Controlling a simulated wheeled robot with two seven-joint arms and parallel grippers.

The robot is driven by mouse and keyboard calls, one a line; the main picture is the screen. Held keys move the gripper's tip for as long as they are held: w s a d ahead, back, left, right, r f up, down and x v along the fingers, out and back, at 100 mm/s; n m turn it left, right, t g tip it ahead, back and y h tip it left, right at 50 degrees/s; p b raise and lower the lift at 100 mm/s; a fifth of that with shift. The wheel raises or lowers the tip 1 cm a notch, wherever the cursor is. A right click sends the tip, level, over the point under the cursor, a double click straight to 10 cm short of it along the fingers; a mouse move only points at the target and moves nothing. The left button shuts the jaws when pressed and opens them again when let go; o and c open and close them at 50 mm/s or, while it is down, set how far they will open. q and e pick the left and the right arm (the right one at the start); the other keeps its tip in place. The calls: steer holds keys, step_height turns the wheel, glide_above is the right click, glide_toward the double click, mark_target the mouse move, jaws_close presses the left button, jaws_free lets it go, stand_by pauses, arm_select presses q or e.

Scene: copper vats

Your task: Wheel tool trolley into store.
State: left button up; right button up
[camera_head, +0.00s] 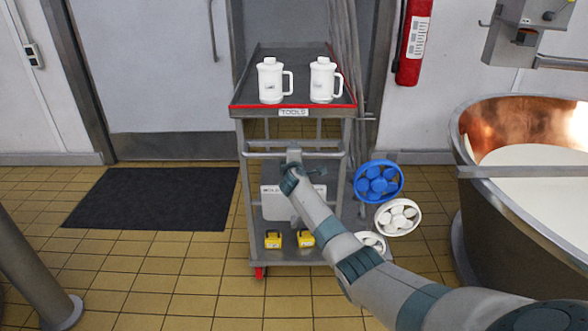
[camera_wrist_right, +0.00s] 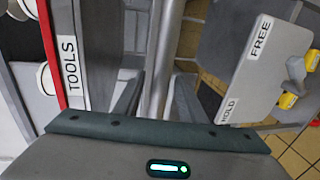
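The tool trolley (camera_head: 292,107) stands ahead of me, with a red front edge, a TOOLS label and two white jugs on its top tray. The label also shows in the right wrist view (camera_wrist_right: 70,62). My right gripper (camera_head: 293,152) is at the trolley's front handle bar (camera_head: 263,155). In the wrist view its fingers (camera_wrist_right: 157,98) lie close on both sides of the grey bar (camera_wrist_right: 165,45) and seem shut on it. A white plate marked HOLD and FREE (camera_wrist_right: 245,75) with a grey lever (camera_wrist_right: 297,70) is below; my arm partly hides it in the head view. My left gripper is out of view.
A closed door (camera_head: 150,70) and dark mat (camera_head: 155,198) are left. A post (camera_head: 35,270) stands front left.

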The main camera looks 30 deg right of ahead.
steer(key=v, duration=1.5)
steer(key=shift+p, duration=0.4)
steer(key=s+a+f+m+g+y, duration=0.15)
steer(key=s+a+f, duration=0.3)
steer(key=f, duration=0.65)
steer(key=s+a+f+g+y, duration=0.1)
steer(key=s+a+f+y, duration=0.3)
steer(key=f, duration=0.7)
steer(key=s+a+f+m+g+y, duration=0.1)
steer(key=s+a+f, duration=0.45)
steer(key=f, duration=0.55)
steer(key=s+a+f+m+g+y, duration=0.1)
steer(key=s+a+f+m, duration=0.1)
steer(key=s+a+f, duration=0.2)
steer(key=s+a+f+m+g+y, duration=0.1)
steer(key=s+a+f, duration=0.4)
steer(key=s+f, duration=0.5)
steer(key=s+a+f+m+g+y, duration=0.1)
steer(key=s+a+f+m, duration=0.2)
steer(key=s+f, duration=0.5)
steer(key=s+a, duration=0.1)
steer(key=s, duration=1.1)
steer(key=shift+s+m, duration=0.2)
steer(key=shift+m, duration=0.15)
steer(key=shift+a+y, duration=0.1)
steer(key=shift+y, duration=0.15)
